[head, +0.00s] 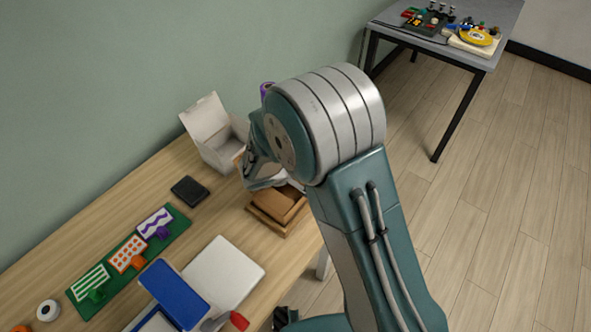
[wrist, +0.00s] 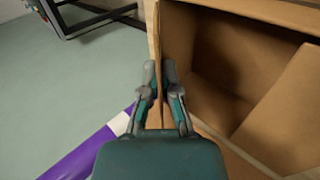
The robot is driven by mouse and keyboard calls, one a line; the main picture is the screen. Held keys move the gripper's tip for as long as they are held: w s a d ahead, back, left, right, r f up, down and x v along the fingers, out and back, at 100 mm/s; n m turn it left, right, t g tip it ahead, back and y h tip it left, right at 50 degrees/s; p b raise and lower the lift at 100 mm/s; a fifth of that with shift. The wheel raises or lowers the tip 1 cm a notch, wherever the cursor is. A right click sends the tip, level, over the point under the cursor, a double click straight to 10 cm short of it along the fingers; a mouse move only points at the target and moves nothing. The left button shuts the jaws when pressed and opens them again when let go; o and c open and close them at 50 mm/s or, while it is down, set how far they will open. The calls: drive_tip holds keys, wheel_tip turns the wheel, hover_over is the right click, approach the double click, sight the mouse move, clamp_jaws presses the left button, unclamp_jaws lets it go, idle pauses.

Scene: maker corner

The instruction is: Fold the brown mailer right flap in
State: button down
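The brown mailer (head: 270,217) is an open cardboard box at the right end of the workbench, partly hidden by my arm in the head view. In the wrist view its hollow inside (wrist: 225,75) fills the right side. Its flap (wrist: 154,30) stands edge-on to the camera, to the left of the opening. My gripper (wrist: 160,72) has one finger on each side of this flap, and the fingertips appear closed against it. In the head view my gripper (head: 262,182) is low beside the mailer, mostly covered by my arm.
A white open box (head: 212,135) stands behind the mailer, near the wall. A purple-and-white object (wrist: 85,155) lies below left in the wrist view. A black block (head: 189,190), a green stamp board (head: 128,262) and a white pad (head: 226,274) lie on the bench (head: 160,180).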

drive_tip(key=shift+s+a+f+t+h, duration=0.1)
drive_tip(key=shift+s+f+t+h, duration=0.1)
drive_tip(key=shift+t+h, duration=0.3)
drive_tip(key=shift+s+a+f+t+h, duration=0.1)
drive_tip(key=shift+f+t+h, duration=0.1)
drive_tip(key=shift+t+h, duration=0.3)
drive_tip(key=c, duration=0.9)
unclamp_jaws()
drive_tip(key=shift+o, duration=0.2)
